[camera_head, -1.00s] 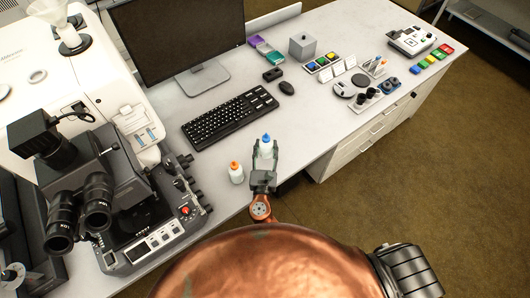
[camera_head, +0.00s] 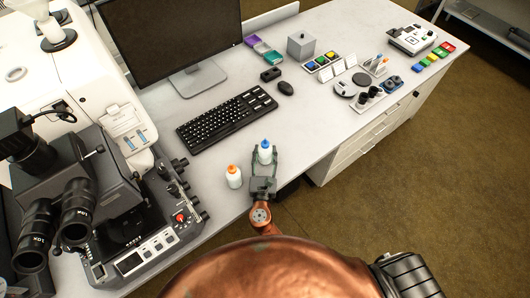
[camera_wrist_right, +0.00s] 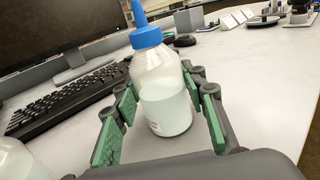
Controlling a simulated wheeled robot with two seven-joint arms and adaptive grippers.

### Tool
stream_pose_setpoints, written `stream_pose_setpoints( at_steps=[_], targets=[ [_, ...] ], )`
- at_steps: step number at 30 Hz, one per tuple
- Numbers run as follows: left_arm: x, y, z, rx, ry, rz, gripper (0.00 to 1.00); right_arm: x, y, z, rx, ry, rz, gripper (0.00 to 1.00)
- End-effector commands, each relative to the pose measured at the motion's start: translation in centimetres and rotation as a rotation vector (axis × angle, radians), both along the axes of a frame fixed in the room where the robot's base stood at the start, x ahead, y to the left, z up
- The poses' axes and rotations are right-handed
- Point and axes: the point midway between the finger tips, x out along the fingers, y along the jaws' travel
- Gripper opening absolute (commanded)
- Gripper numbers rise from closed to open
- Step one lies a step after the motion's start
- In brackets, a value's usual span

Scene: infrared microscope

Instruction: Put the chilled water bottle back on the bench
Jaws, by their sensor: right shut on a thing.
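The clear bottle with the blue cap and pale liquid (camera_head: 265,152) is upright at the bench's (camera_head: 222,104) front edge. My right gripper (camera_head: 264,164) is around it, with one finger on each side. In the right wrist view the bottle (camera_wrist_right: 165,95) stands between the green finger pads (camera_wrist_right: 162,130), and the gripper is shut on it. Its base appears to be at the bench top; whether it bears fully on the bench I cannot tell. My left gripper is not in view.
An orange-capped bottle (camera_head: 233,177) stands just left of the gripper. A keyboard (camera_head: 227,118) and mouse (camera_head: 286,88) lie behind. A microscope (camera_head: 110,210) fills the left. Bare bench lies to the right of the bottle.

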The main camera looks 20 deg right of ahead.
Motion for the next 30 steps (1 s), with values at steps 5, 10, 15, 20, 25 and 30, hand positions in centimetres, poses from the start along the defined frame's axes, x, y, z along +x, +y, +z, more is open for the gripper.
stream_pose_setpoints(
  at_steps=[5, 10, 15, 20, 25, 30],
  targets=[
    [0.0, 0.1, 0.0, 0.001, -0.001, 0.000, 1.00, 0.0, 0.0, -0.1, -0.001, 0.000, 0.000, 0.48],
    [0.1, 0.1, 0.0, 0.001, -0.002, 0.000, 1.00, 0.0, 0.0, -0.1, -0.001, 0.000, 0.000, 0.56],
    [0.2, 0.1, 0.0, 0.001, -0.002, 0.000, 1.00, 0.0, 0.0, -0.1, -0.001, 0.000, 0.000, 0.56],
    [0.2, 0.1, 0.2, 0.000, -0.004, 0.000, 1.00, -0.5, 0.2, 0.1, -0.001, 0.001, 0.000, 0.56],
    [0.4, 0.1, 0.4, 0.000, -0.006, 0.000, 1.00, -3.1, 1.1, 0.1, -0.001, 0.003, 0.001, 0.56],
    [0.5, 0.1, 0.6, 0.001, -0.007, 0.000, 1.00, -6.6, 2.4, 0.1, 0.000, 0.002, 0.000, 0.56]
  ],
)
